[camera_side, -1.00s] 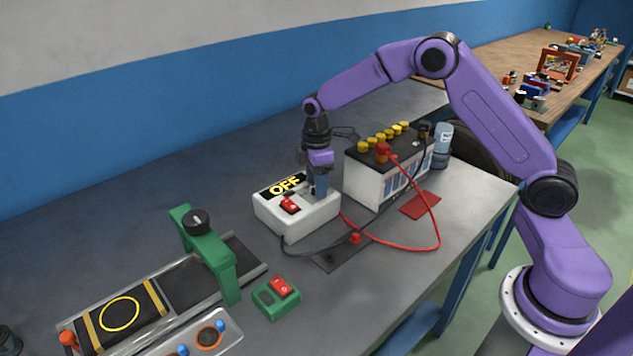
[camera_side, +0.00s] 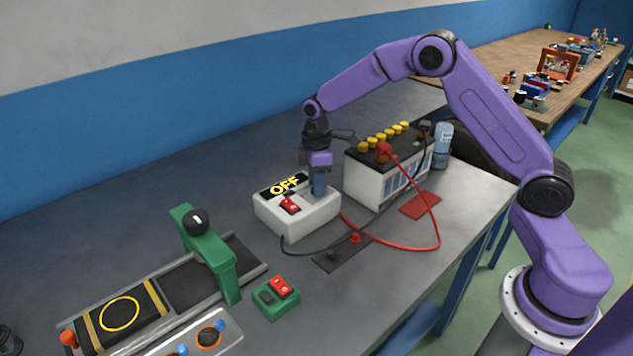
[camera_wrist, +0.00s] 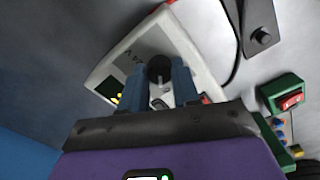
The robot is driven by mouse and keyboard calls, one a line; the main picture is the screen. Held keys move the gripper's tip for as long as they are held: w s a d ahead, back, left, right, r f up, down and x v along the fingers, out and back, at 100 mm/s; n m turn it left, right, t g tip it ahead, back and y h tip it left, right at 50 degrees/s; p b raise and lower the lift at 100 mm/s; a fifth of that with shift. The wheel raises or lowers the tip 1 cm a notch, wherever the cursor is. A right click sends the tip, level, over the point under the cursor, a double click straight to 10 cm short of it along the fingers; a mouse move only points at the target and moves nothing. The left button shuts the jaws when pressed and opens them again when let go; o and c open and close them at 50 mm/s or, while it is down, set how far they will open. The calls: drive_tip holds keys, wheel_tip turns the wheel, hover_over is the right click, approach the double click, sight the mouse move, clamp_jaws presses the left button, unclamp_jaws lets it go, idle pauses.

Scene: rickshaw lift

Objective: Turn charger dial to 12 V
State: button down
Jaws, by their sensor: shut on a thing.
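The charger (camera_side: 291,221) is a white box on the grey bench, with a black display reading OFF and a red switch (camera_side: 291,205) on top. My gripper (camera_side: 318,190) points down over the right part of its top. In the wrist view, the blue fingers of my gripper (camera_wrist: 166,88) are shut on the black charger dial (camera_wrist: 159,69), one finger on each side. A pale pointer mark shows on the dial, and a marking that looks like 24 V is printed near it. The dial is hidden behind the fingers in the side view.
A battery (camera_side: 380,172) with yellow caps stands right behind the charger, with a red clamp and red cable (camera_side: 439,235). A black cable runs in front. A green switch box (camera_side: 276,298) and a green-framed conveyor (camera_side: 208,252) are at the front left.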

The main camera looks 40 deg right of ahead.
drive_tip(key=m, duration=1)
drive_tip(key=shift+m, duration=0.3)
idle(0.4)
drive_tip(key=c, duration=0.8)
unclamp_jaws()
drive_tip(key=shift+r, duration=0.15)
wheel_tip(320, 180, up, 17)
drive_tip(key=shift+r, duration=0.1)
